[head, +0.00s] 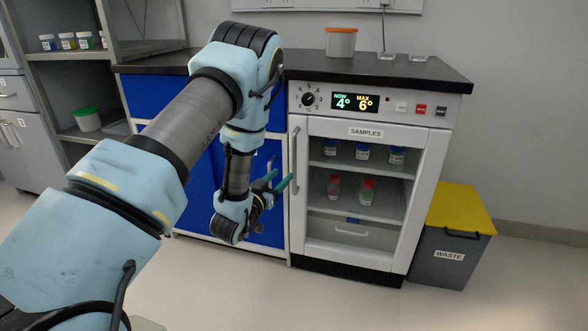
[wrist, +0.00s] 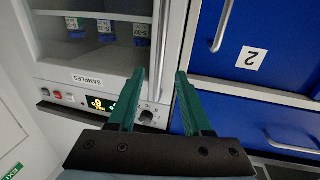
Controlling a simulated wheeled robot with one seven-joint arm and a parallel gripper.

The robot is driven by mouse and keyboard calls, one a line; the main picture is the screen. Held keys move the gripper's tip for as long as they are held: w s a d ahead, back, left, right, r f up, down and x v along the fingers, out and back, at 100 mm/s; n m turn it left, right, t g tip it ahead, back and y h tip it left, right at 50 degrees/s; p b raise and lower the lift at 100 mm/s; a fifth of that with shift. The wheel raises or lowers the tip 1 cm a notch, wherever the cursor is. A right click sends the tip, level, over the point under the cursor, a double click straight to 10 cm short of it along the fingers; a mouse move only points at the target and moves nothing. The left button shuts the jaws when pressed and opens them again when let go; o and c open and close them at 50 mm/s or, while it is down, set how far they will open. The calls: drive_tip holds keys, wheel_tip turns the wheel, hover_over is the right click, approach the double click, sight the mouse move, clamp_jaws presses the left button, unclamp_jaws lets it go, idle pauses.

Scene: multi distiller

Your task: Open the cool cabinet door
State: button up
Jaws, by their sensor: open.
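The cool cabinet (head: 425,125) is white, with a display and the label SAMPLES. Its glass-fronted door (head: 395,215) is shut. The door's upright bar handle (head: 294,150) is on its left edge. My gripper (head: 281,181) is open beside the handle, with its green fingertips close to it. In the wrist view, which is upside down, the handle (wrist: 162,35) lines up with the gap between the fingers of my gripper (wrist: 161,73), ahead of the tips. I cannot tell whether a finger touches it. Nothing is held.
Blue drawers and doors (head: 155,98) with bar handles stand left of the cabinet. A grey waste bin (head: 440,262) with a yellow lid stands at its right. Bottles (head: 367,188) are on the shelves inside. The floor (head: 320,300) in front is clear.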

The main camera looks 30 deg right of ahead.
sight(293, 163)
drive_tip(key=x, duration=0.9)
drive_tip(key=shift+w+d, duration=0.15)
drive_tip(key=shift+d, duration=0.05)
clamp_jaws()
idle(1.1)
